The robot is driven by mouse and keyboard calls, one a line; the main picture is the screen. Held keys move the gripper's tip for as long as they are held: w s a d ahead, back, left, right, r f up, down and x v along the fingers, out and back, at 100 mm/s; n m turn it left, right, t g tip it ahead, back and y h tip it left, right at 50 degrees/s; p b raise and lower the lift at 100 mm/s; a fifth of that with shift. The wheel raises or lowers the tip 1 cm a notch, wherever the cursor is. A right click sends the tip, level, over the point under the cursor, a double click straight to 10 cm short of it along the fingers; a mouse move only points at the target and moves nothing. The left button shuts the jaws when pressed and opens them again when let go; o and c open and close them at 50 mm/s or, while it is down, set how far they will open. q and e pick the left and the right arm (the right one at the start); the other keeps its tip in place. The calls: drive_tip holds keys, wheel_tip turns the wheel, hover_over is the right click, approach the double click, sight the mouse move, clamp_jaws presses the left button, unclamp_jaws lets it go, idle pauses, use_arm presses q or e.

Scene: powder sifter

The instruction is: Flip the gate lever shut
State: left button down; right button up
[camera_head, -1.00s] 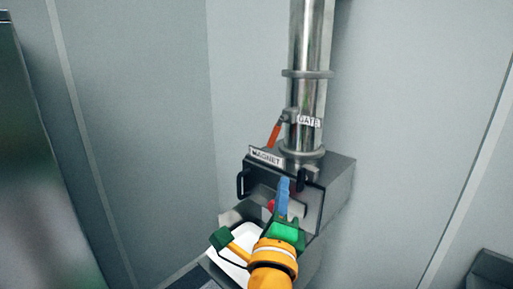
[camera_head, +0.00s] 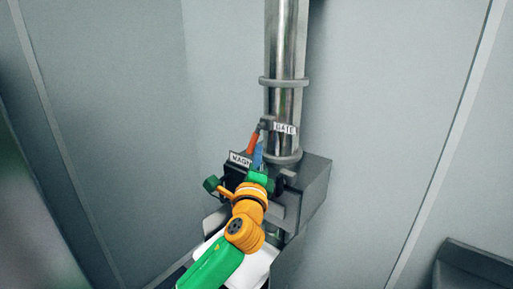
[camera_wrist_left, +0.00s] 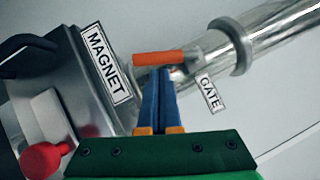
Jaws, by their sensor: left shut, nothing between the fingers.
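The gate lever (camera_head: 252,143) has an orange-red handle and hangs down at a slant on the left side of the steel pipe, next to the GATE label (camera_head: 285,128). The lever also shows in the left wrist view (camera_wrist_left: 159,58), lying across just ahead of the fingertips. My left gripper (camera_head: 258,150) is shut and empty, its blue fingers together. Its tips are close to the lever handle, on the right of it in the head view. I cannot tell whether they touch it. My right gripper is not in view.
The vertical pipe (camera_head: 286,60) stands on a grey metal box (camera_head: 310,190) with a MAGNET label (camera_wrist_left: 105,62). A red knob (camera_wrist_left: 42,160) shows in the wrist view. A white container (camera_head: 262,262) is below the box. Plain walls stand behind.

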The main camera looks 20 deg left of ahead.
use_arm(q)
drive_tip(key=shift+w+a, duration=0.1)
drive_tip(key=shift+a, duration=0.05)
idle(0.3)
drive_tip(key=shift+a+m+b, duration=0.2)
drive_tip(key=shift+m+b, duration=0.2)
drive_tip(key=shift+t, duration=0.3)
